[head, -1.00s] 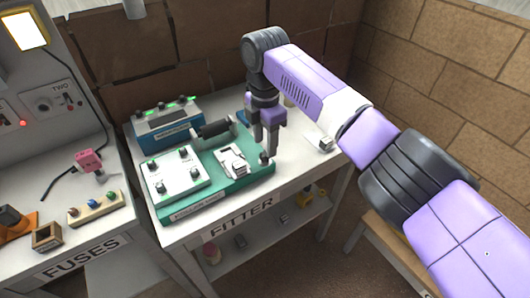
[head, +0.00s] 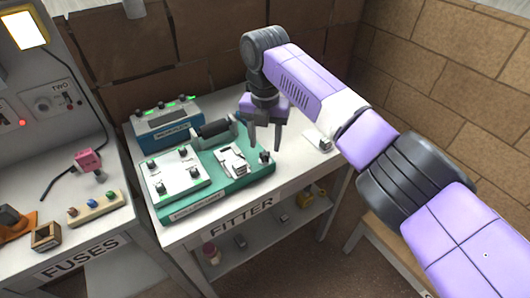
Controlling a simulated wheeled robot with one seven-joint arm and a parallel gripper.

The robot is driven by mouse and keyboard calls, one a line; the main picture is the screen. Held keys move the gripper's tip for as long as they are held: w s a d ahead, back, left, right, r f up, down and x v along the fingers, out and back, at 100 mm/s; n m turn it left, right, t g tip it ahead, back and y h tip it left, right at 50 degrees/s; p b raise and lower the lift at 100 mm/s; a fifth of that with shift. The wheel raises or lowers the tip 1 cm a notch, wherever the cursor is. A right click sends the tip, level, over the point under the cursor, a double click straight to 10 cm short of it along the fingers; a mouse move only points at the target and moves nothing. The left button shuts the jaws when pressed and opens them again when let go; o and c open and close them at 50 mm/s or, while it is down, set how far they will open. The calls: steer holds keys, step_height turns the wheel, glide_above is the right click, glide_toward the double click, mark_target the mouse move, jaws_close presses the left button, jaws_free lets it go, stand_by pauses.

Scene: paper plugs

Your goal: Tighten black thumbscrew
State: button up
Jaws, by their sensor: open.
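A small black thumbscrew (head: 265,157) stands at the right end of the green base (head: 225,195) on the table marked FITTER. My gripper (head: 265,147) points down just above it, with its two grey fingers apart. In this view one finger is to the left of the thumbscrew and one to the right. I cannot tell whether either finger touches it. More black knobs sit at the corners of the white plate (head: 172,173) on the same base.
A grey bracket (head: 232,160) and a dark roller (head: 215,128) are left of my gripper. A blue box (head: 168,128) with green lights stands behind. A small pale block (head: 320,140) lies to the right. The FUSES bench is at far left.

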mark_target(265, 153)
steer(key=shift+f, duration=0.15)
steer(key=shift+f+b, duration=0.8)
steer(key=shift+f, duration=1.1)
jaws_close()
steer(key=shift+r, duration=0.1)
